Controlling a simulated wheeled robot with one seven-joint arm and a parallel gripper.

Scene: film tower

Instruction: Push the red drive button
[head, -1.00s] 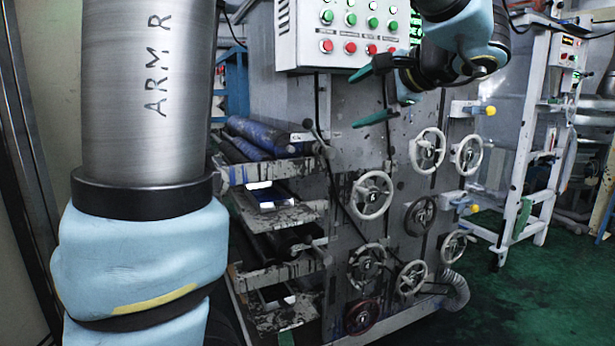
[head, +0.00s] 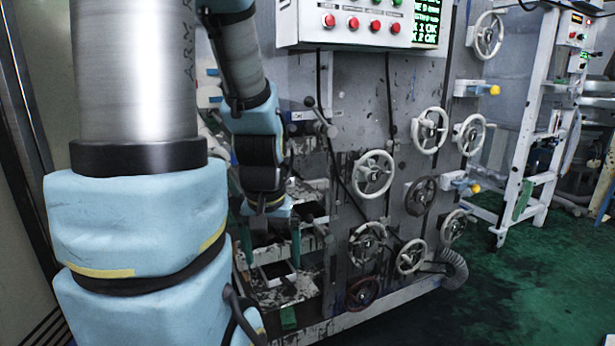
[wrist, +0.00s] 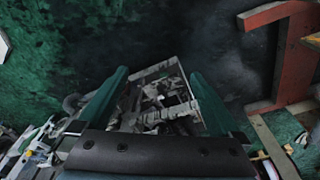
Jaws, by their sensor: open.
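A white control panel (head: 287,25) on the grey machine shows at the top of the head view. A row of red buttons (head: 353,23) runs along its lower part, and I cannot tell which is the drive button. Green buttons (head: 376,3) sit above them, partly cut off by the frame. My gripper (head: 268,242) points down, below and left of the panel, in front of the machine's left-hand racks, well away from the buttons. In the wrist view, its two green fingers (wrist: 158,75) are spread with nothing held. No buttons show there.
White handwheels (head: 373,174) stick out of the machine's front below the panel. Yellow-tipped knobs (head: 493,90) stand on its right side. A white frame (head: 535,150) stands further right. Green floor (head: 490,290) is clear in front. The wrist view shows an orange-red frame (wrist: 290,60).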

